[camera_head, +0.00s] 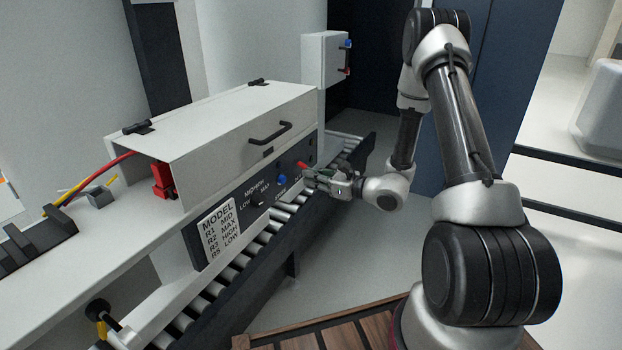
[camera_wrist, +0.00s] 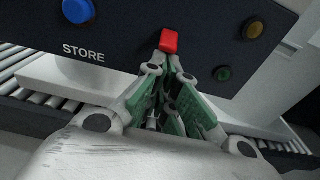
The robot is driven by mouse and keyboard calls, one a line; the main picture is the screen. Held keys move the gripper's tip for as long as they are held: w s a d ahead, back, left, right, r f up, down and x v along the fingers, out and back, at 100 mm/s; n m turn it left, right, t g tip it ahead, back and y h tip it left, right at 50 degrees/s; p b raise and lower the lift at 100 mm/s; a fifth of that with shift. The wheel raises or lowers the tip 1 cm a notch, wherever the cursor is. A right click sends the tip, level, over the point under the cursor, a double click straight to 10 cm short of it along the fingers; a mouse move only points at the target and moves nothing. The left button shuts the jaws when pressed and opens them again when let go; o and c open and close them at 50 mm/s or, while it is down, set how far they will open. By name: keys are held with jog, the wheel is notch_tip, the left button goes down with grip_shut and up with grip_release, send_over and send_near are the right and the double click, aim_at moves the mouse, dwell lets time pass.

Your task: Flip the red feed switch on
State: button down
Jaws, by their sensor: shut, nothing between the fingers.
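The red feed switch (camera_wrist: 169,41) is a small red lever on the dark front panel (camera_wrist: 125,50) in the wrist view. In the head view the red switch (camera_head: 302,166) shows just left of my gripper. My gripper (camera_head: 312,176) is shut and empty, with its fingertips at the panel. In the wrist view the closed fingertips (camera_wrist: 168,62) are right below the red switch and seem to touch or nearly touch it. The base of the switch is hidden, so I cannot tell its position. The lettering by the switch is hidden too.
A blue button (camera_wrist: 78,11) with "STORE" below it is left of the switch. A roller conveyor (camera_head: 232,275) runs below the panel. A grey lidded box (camera_head: 235,120) with a handle stands above it.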

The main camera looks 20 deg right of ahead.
jog(key=shift+s+d+r+g+h, duration=0.1)
jog(key=shift+r+g+h, duration=0.15)
jog(key=shift+g+h, duration=0.05)
jog(key=g+h, duration=0.1)
jog(key=r, duration=0.1)
jog(key=r+g+h, duration=0.1)
jog(key=shift+s+d+g+h, duration=0.3)
jog(key=shift+d, duration=0.05)
jog(key=shift+r, duration=0.1)
